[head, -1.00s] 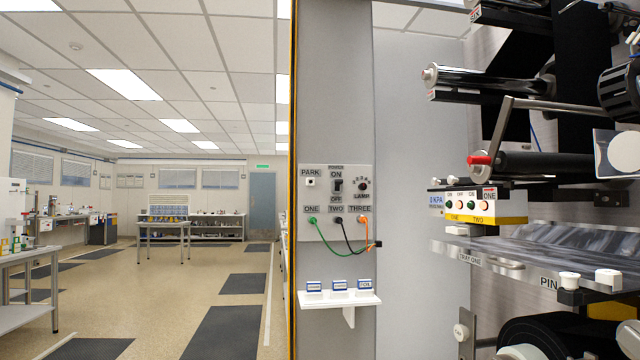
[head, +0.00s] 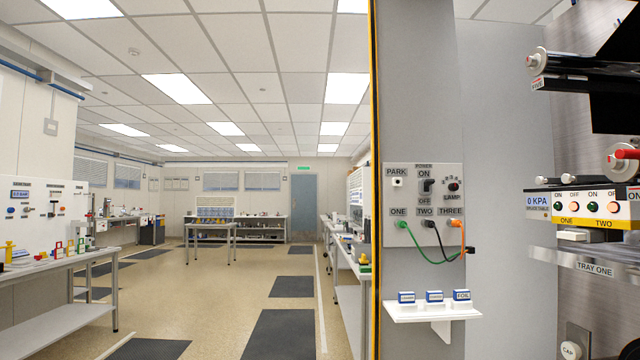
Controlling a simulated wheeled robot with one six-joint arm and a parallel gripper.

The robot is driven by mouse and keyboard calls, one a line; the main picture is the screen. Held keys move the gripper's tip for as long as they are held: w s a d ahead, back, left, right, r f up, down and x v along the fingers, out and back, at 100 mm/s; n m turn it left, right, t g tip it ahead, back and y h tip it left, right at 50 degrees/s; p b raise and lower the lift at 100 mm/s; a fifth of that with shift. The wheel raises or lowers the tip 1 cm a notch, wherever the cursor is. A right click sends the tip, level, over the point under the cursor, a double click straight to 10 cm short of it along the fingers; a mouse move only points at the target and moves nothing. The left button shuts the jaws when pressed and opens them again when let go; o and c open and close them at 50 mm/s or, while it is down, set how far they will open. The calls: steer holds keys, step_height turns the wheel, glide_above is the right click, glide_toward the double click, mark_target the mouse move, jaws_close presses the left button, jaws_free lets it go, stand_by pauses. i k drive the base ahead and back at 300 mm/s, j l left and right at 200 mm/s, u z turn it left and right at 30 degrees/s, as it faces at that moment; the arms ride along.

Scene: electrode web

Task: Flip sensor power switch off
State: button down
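A grey wall panel (head: 395,220) stands right of centre. On it is a black power switch (head: 427,187) between an ON label above and an OFF label below. The lever is too small to tell surely which way it is set. Below the switch are the ports marked ONE, TWO and THREE, with a green cable (head: 422,253), a black cable and an orange cable plugged in. The panel also holds a PARK socket (head: 397,182) and a LAMP knob (head: 453,186). My gripper is not in view.
A white shelf (head: 410,312) with several small blue-and-white boxes juts out below the panel. Machine rollers and a control box (head: 566,221) with several buttons fill the right side. A bench (head: 55,268) stands at left. Open floor (head: 215,300) lies in the middle.

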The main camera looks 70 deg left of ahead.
mark_target(428, 182)
steer(key=u, duration=1.75)
